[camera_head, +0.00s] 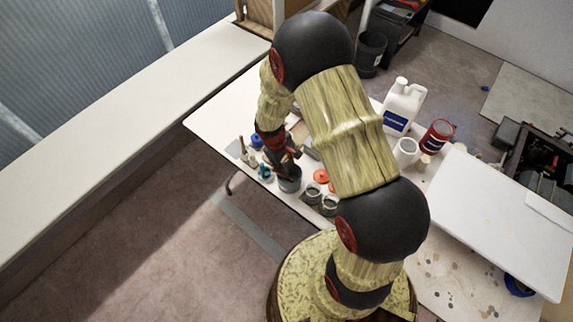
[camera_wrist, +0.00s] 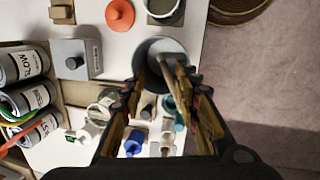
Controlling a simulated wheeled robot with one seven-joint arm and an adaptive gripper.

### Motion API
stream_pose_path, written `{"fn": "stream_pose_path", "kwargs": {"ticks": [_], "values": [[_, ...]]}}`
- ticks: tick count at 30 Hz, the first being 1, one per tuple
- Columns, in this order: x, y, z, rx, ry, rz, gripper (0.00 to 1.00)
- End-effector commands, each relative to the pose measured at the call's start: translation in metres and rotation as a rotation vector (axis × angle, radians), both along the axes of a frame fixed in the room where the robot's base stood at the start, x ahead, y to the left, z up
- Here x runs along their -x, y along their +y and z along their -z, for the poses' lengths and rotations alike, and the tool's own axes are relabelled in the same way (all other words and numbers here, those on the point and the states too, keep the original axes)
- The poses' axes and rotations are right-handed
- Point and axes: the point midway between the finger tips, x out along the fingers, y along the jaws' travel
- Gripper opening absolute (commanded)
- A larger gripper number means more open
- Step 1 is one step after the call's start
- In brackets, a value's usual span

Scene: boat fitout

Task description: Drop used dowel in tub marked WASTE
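A grey round tub (camera_head: 290,185) stands near the front edge of the white table; it also shows in the wrist view (camera_wrist: 152,47). No WASTE lettering is readable on it. My gripper (camera_head: 287,163) is right over this tub, pointing down. In the wrist view my gripper (camera_wrist: 163,72) has its two fingers apart, with a gap between them. A light wooden dowel (camera_wrist: 168,76) stands tilted between the fingers, close to the right finger, its far end over or inside the tub. Whether its lower end touches the tub floor cannot be told.
Green-grey jars (camera_head: 329,204) and an orange lid (camera_head: 321,176) lie right of the tub. Small bottles with blue caps (camera_wrist: 133,146) stand close by. Labelled cans (camera_wrist: 22,65) sit in a wooden rack. A white jug (camera_head: 402,105) and red can (camera_head: 437,136) stand farther back.

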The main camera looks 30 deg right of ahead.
Motion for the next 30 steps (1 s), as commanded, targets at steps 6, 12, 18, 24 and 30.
{"fn": "stream_pose_path", "kwargs": {"ticks": [6, 12, 18, 24, 30], "values": [[-0.001, 0.001, -0.004, 0.000, -0.001, 0.000, 0.32], [-0.002, 0.007, -0.032, 0.000, -0.004, -0.001, 0.32], [-0.003, 0.014, -0.073, 0.001, -0.004, 0.000, 0.32], [-0.004, 0.021, -0.104, 0.000, -0.002, 0.000, 0.32], [-0.003, 0.023, -0.116, 0.000, 0.001, 0.000, 0.32]]}}
